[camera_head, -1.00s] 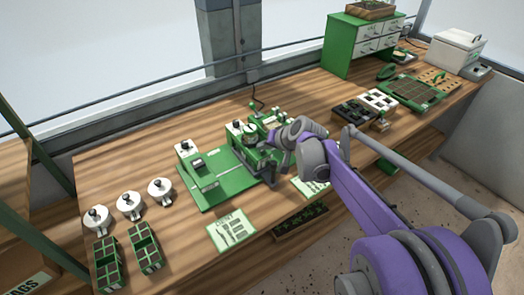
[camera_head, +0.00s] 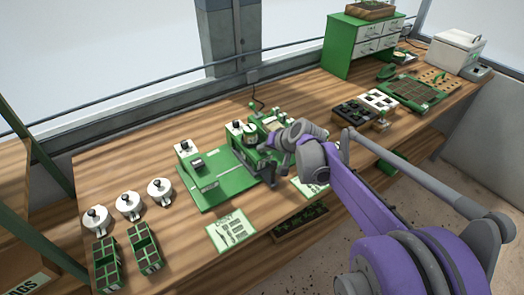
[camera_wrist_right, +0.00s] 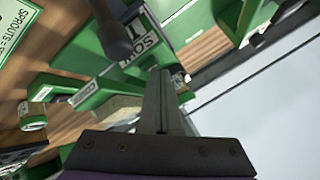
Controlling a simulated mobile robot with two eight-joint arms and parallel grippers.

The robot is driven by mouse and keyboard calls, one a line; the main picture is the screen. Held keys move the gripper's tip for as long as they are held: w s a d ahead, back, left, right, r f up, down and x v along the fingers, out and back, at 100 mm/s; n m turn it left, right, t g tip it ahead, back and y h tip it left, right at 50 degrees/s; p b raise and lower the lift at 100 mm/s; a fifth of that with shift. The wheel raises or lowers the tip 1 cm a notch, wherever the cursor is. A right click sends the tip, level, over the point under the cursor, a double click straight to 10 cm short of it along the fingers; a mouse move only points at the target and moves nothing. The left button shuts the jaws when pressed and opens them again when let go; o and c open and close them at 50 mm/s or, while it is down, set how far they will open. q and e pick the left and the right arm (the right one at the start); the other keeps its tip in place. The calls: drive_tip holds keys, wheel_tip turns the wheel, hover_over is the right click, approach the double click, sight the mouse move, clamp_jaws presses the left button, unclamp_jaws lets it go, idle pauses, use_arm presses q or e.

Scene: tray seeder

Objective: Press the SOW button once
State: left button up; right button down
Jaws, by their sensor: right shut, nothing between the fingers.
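The green and white tray seeder (camera_head: 220,186) stands on the wooden bench, its flat green bed to the left and its upright unit (camera_head: 236,136) behind. My right gripper (camera_head: 276,144) is over the seeder's right side, with its arm coming in from the right. In the right wrist view the gripper (camera_wrist_right: 160,76) is shut and empty, its fingertips close beside a white SOW label (camera_wrist_right: 146,46) that is partly covered. I cannot make out the SOW button itself or tell whether the fingers touch it. A dark rounded post (camera_wrist_right: 114,38) stands left of the label. My left gripper is out of view.
Several white round pots with black knobs (camera_head: 128,204) and green cell trays (camera_head: 145,247) stand at left. A printed card (camera_head: 231,232) lies in front of the seeder.

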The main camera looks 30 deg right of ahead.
sight(263, 156)
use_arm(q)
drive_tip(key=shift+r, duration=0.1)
use_arm(e)
drive_tip(key=shift+r, duration=0.1)
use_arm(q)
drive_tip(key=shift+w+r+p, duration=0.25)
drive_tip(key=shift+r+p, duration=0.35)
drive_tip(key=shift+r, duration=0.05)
use_arm(e)
drive_tip(key=shift+r, duration=0.8)
drive_tip(key=shift+r+p, duration=0.3)
drive_tip(key=shift+r, duration=0.3)
drive_tip(key=shift+w+r+p, duration=0.1)
drive_tip(key=shift+r+p, duration=1)
drive_tip(key=shift+r, duration=0.85)
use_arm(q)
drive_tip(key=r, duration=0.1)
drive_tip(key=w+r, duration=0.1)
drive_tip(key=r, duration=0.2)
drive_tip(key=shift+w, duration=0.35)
use_arm(e)
drive_tip(key=shift+f, duration=0.1)
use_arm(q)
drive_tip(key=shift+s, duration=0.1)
